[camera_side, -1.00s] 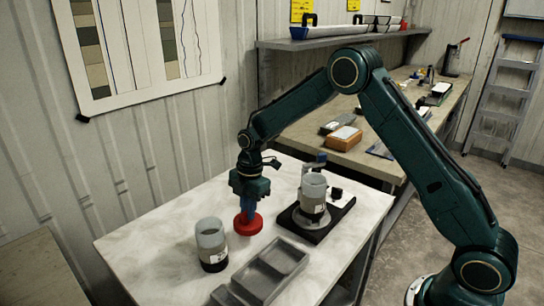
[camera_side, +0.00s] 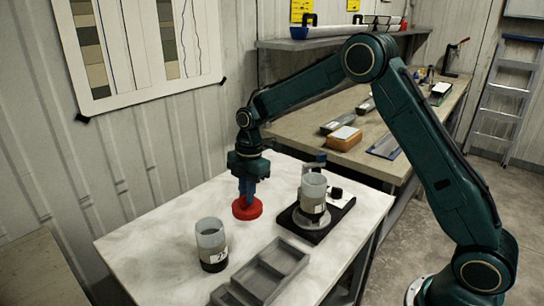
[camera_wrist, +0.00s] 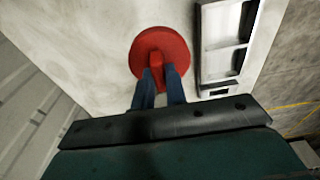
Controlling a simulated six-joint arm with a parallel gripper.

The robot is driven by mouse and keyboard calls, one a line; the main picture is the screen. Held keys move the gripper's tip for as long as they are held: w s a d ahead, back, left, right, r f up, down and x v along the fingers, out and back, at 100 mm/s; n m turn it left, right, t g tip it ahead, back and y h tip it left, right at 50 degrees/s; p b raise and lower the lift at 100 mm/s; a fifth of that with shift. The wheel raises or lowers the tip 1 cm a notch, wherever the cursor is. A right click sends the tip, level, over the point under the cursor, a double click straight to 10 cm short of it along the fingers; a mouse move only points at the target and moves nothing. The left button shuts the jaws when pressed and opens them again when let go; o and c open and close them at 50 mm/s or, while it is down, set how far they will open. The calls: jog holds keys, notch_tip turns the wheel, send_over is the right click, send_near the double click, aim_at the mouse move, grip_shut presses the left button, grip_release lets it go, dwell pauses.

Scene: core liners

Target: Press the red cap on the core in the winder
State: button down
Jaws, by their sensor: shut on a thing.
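The red cap (camera_side: 247,208) is a flat round disc with a raised grip, also in the wrist view (camera_wrist: 158,50). My gripper (camera_side: 246,196) points down and is shut on the cap's grip; its blue fingers (camera_wrist: 160,82) show in the wrist view. The cap is above or on the white table; I cannot tell how high. The winder (camera_side: 322,216) is a black base to the right, with a clear-topped core (camera_side: 313,192) standing upright in it. The core's top has no cap on it.
A second core liner (camera_side: 211,243) with a dark lower band stands at the table's front left. A grey compartment tray (camera_side: 262,273) lies at the front edge and also shows in the wrist view (camera_wrist: 227,80). The white table (camera_side: 150,240) is clear at the left.

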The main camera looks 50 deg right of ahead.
notch_tip(320, 180, up, 18)
jog(key=s+d+f, duration=0.2)
jog(key=s+d, duration=0.3)
jog(key=d, duration=0.3)
jog(key=s+d+f, duration=0.3)
jog(key=s+d, duration=0.2)
jog(key=d, duration=0.3)
jog(key=shift+s+f, duration=0.25)
jog(key=shift+s, duration=0.15)
jog(key=shift+f, duration=0.2)
jog(key=shift+f, duration=2.35)
jog(key=shift+f, duration=1.2)
dwell(0.6)
jog(key=c, duration=0.9)
grip_release()
